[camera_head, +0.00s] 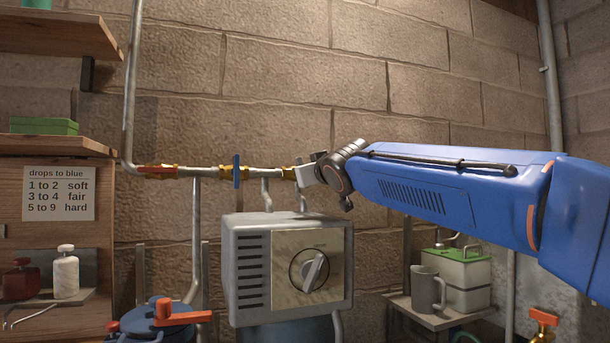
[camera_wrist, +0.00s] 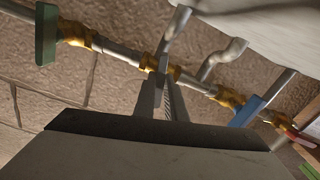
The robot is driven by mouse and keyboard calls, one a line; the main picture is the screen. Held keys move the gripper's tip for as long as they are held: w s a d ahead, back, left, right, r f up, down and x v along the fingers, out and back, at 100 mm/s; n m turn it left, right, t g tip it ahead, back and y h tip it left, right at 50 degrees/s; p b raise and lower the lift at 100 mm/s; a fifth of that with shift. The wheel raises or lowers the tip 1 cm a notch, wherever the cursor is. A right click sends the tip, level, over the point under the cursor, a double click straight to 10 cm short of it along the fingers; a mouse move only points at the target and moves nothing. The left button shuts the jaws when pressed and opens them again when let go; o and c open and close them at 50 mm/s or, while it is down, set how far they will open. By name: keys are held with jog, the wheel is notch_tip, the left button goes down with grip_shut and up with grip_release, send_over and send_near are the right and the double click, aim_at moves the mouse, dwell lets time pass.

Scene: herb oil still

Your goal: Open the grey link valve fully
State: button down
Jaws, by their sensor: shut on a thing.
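The grey link valve sits on the wall pipe; its brass body (camera_head: 289,174) shows just left of my gripper (camera_head: 308,174) in the head view. In the wrist view the brass body (camera_wrist: 174,73) is at the tips of my gripper (camera_wrist: 163,82).
A blue-handled valve (camera_head: 236,170) and a red-handled valve (camera_head: 158,169) sit further left on the pipe. A green-handled valve (camera_wrist: 46,35) is on the other side. A grey box with a dial (camera_head: 288,268) stands close below.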

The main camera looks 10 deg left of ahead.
jog(key=shift+n, duration=7.6)
jog(key=c, duration=1.8)
grip_release()
jog(key=shift+r, duration=0.1)
jog(key=v, duration=1.7)
jog(key=shift+s+d, duration=0.15)
jog(key=shift+d, duration=0.05)
